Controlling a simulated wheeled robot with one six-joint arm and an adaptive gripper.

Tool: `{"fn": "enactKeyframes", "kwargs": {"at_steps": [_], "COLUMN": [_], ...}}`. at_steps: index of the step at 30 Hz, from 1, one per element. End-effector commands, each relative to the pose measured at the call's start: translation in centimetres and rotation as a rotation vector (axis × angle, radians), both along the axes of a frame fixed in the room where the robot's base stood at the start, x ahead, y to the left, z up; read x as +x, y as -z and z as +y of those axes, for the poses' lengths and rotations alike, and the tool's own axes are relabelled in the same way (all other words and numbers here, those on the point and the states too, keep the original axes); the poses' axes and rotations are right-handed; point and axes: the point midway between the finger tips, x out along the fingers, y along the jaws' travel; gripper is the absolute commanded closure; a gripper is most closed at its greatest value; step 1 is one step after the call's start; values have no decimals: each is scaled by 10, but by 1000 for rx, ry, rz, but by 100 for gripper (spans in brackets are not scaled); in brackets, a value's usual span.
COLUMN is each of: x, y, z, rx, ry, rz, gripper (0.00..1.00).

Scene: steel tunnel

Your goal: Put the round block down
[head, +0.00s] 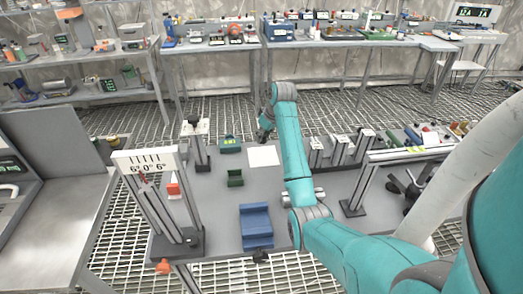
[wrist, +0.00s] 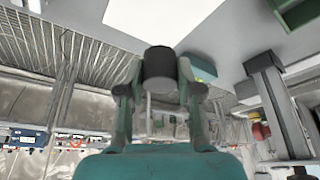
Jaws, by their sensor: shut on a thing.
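My gripper (head: 266,130) is over the grey table near the white sheet (head: 263,156) in the head view. In the wrist view my gripper (wrist: 160,82) is shut on a dark round block (wrist: 160,64), held between the two fingertips. The block's flat grey end face shows. I cannot tell the block's height over the table. In the head view I cannot make out the block apart from the dark fingers.
A green box with a yellow face (head: 230,142) stands left of the sheet. A small dark green tray (head: 235,178) and a blue bin (head: 256,224) are on the table (head: 220,205). A post with a sign (head: 147,160) stands left; several metal posts (head: 340,148) stand right.

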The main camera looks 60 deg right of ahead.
Motion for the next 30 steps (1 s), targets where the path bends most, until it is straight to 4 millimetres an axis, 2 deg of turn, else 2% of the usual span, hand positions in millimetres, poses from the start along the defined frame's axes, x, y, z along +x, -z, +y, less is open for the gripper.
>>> {"fn": "enactKeyframes", "kwargs": {"at_steps": [3, 8, 16, 29, 30], "x": [0, 0, 0, 0, 0], "y": [19, 31, 70, 77, 77], "z": [0, 0, 1, 0, 0], "rx": [1, 1, 3, 0, 0], "ry": [0, 0, 0, 0, 0], "rz": [1, 1, 1, 0, 0], "gripper": [100, 100, 100, 100, 55]}}
